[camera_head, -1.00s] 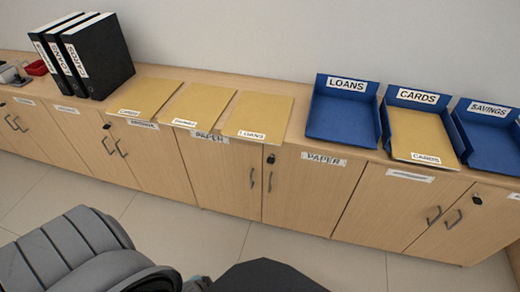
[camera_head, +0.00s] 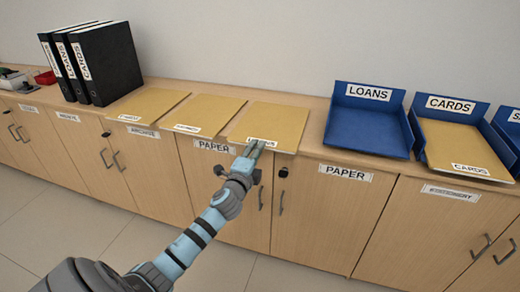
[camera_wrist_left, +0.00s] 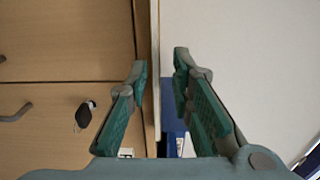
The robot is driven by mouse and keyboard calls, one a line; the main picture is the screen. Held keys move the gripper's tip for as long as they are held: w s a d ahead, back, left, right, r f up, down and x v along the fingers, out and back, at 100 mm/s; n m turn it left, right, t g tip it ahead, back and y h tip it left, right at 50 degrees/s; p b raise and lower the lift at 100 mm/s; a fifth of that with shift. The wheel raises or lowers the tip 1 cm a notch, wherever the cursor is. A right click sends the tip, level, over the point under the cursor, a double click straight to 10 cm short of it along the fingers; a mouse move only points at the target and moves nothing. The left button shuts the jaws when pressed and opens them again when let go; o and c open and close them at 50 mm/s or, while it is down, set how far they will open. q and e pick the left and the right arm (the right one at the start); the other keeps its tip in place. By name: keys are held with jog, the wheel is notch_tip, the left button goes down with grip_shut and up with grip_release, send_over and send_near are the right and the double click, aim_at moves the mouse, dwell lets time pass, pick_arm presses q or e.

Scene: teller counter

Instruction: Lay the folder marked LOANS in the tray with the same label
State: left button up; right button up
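The tan LOANS folder (camera_head: 274,120) lies flat on the counter, the rightmost of three loose folders. Its front label is partly covered by my left gripper (camera_head: 254,147), whose fingertips are at the folder's front edge. In the left wrist view the fingers of my left gripper (camera_wrist_left: 160,72) are apart, with a thin light edge running between them; I cannot tell if they touch it. The blue LOANS tray (camera_head: 366,133) stands empty to the right of the folder. A blue part shows between the fingers in the wrist view. My right gripper is not in view.
Two other tan folders (camera_head: 206,113) (camera_head: 150,102) lie to the left. The blue CARDS tray (camera_head: 452,102) holds a CARDS folder (camera_head: 460,145); another blue tray (camera_head: 509,130) is cut off at right. Black binders (camera_head: 107,62) stand at left. Cabinet doors (camera_head: 320,215) drop below the counter edge.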

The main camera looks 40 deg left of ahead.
pick_arm(q)
jog(key=shift+x, duration=1.1)
jog(key=shift+c, duration=0.3)
grip_shut()
